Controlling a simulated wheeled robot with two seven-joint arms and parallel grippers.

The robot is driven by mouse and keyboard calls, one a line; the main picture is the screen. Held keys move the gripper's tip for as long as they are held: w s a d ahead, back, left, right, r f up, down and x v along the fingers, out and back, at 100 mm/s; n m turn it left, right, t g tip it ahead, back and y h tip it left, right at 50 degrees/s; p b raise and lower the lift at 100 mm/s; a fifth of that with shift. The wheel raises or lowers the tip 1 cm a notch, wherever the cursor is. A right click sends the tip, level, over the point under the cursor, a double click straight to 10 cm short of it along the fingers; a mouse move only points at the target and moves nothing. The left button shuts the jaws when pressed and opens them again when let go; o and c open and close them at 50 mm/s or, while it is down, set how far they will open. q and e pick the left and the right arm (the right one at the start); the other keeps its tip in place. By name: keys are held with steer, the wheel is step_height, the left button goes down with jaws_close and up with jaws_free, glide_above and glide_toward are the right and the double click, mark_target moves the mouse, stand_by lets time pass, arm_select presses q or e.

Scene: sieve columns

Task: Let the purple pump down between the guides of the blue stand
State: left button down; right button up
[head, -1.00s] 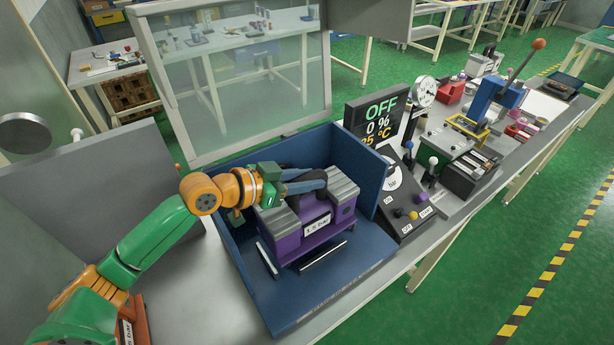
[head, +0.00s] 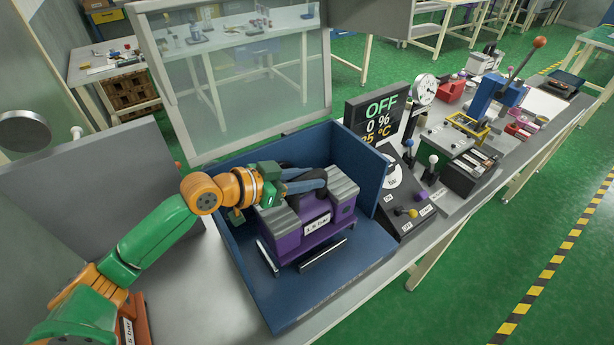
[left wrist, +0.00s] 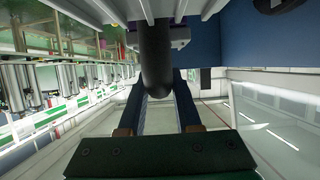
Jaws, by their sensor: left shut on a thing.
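The purple pump (head: 285,242) has grey ribbed tops, a black handle and a "1.5 bar" label. It is level inside the blue stand (head: 300,308), above and between the pale guide strips (head: 322,256) on its floor. Whether its underside touches the floor cannot be told. My left gripper (head: 307,181) comes in from the left and is shut on the pump's black handle. In the left wrist view the handle (left wrist: 156,65) lies between the two fingers. The far guides are hidden behind the pump. My right gripper is not in view.
The stand has blue walls at the back and right. A control panel (head: 405,200) with knobs and a display reading OFF (head: 378,118) stand right of it. A clear screen (head: 240,90) stands behind. The stand's front floor is bare.

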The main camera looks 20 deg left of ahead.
mark_target(307, 204)
arm_select(q)
steer(key=shift+f+b, duration=1.55)
steer(key=shift+f, duration=0.4)
steer(key=c, duration=0.9)
jaws_free()
steer(key=o, duration=0.4)
steer(key=shift+s, duration=0.15)
steer(key=shift+o, duration=0.3)
steer(key=shift+f, duration=0.1)
steer(key=o, duration=0.4)
steer(key=shift+o, duration=0.2)
steer(key=shift+s+a+r, duration=0.25)
steer(key=shift+s+a, duration=0.05)
steer(key=shift+a+r+p, duration=0.1)
steer(key=shift+p, duration=0.3)
